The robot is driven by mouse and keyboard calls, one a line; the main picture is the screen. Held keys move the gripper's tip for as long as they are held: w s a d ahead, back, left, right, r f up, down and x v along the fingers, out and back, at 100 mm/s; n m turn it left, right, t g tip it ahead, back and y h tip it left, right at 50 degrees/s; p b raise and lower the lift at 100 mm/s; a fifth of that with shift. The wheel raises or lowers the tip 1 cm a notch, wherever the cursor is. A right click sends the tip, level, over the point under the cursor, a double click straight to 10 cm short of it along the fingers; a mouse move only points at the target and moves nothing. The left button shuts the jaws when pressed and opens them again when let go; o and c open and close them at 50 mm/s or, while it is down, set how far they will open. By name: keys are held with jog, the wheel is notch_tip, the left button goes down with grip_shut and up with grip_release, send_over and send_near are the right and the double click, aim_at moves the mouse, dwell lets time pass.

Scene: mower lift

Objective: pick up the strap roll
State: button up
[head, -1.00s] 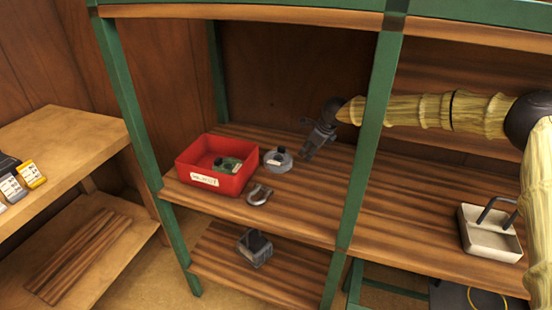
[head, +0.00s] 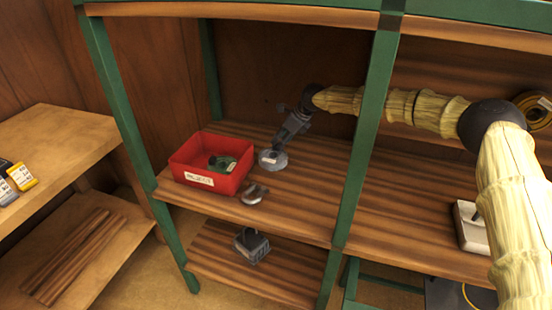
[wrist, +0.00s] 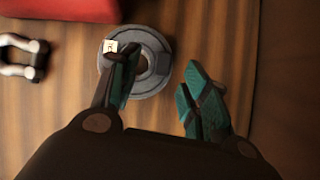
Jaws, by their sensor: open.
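The strap roll (head: 273,160) is a grey ring with a small pale label, lying flat on the wooden shelf just right of the red bin. In the wrist view the strap roll (wrist: 157,85) shows a dark centre hole. My gripper (head: 282,147) reaches down to it from behind and to the right. In the wrist view my gripper (wrist: 160,82) is open. Its left finger overlaps the roll's face near the hole, and its right finger is off the roll's right side. Nothing is held. I cannot tell whether the left finger touches the roll.
A red bin (head: 187,178) with a green item inside stands left of the roll. A metal shackle (head: 253,194) lies in front, near the shelf edge. A green post (head: 364,140) stands to the right, in front of my arm. The shelf between roll and post is clear.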

aim_at(273, 156)
jog(key=shift+d+p+x, duration=0.2)
jog(key=shift+p+x, duration=0.7)
jog(key=shift+x, duration=1.65)
jog(key=shift+f, duration=0.1)
jog(key=shift+c, duration=0.3)
grip_shut()
